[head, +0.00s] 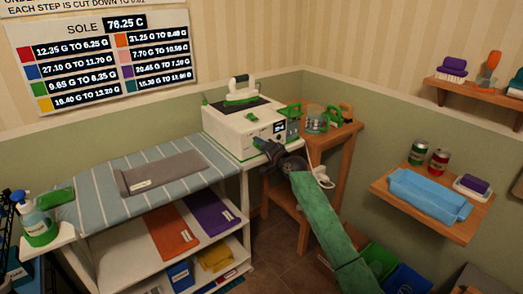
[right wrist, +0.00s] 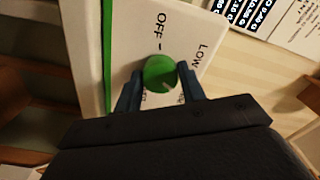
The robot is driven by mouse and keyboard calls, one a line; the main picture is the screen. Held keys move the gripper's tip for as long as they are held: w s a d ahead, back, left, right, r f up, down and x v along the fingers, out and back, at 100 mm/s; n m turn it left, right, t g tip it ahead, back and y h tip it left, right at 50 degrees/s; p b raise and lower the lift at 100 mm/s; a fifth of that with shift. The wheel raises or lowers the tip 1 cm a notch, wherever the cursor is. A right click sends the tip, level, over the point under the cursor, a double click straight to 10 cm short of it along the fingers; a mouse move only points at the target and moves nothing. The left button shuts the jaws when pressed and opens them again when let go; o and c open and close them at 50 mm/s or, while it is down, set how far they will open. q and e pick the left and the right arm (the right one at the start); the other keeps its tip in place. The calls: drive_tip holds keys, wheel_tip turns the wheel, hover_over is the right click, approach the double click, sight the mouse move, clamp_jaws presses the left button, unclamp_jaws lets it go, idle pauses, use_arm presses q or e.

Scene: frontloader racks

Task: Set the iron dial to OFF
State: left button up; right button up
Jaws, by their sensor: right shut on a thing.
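The white iron station (head: 235,130) with green trim stands at the back, and a white and green iron (head: 241,90) rests on top. In the right wrist view the round green dial (right wrist: 160,72) sits on the station's white face. OFF and LOW are printed around it; other labels are partly hidden by the fingers. A faint mark on the dial points away from OFF, but its exact setting is hard to read. My right gripper (head: 268,148) is at the station's front; its blue fingers (right wrist: 162,88) are closed on the dial's sides. My left gripper is out of view.
A striped ironing board (head: 110,185) with a folded grey cloth (head: 162,172) is left of the station. A wooden table (head: 342,138) with green-handled items stands to the right.

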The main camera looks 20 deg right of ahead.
use_arm(q)
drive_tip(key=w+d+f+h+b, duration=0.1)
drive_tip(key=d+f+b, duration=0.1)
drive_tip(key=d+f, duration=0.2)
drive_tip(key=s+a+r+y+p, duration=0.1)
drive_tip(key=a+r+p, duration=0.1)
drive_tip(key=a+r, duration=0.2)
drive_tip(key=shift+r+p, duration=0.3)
drive_tip(key=shift+p, duration=0.05)
use_arm(e)
drive_tip(key=n, duration=2.6)
drive_tip(key=shift+f+n, duration=0.15)
drive_tip(key=shift+n, duration=0.25)
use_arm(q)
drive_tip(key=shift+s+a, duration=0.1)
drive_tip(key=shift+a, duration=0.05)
use_arm(e)
drive_tip(key=shift+d, duration=0.1)
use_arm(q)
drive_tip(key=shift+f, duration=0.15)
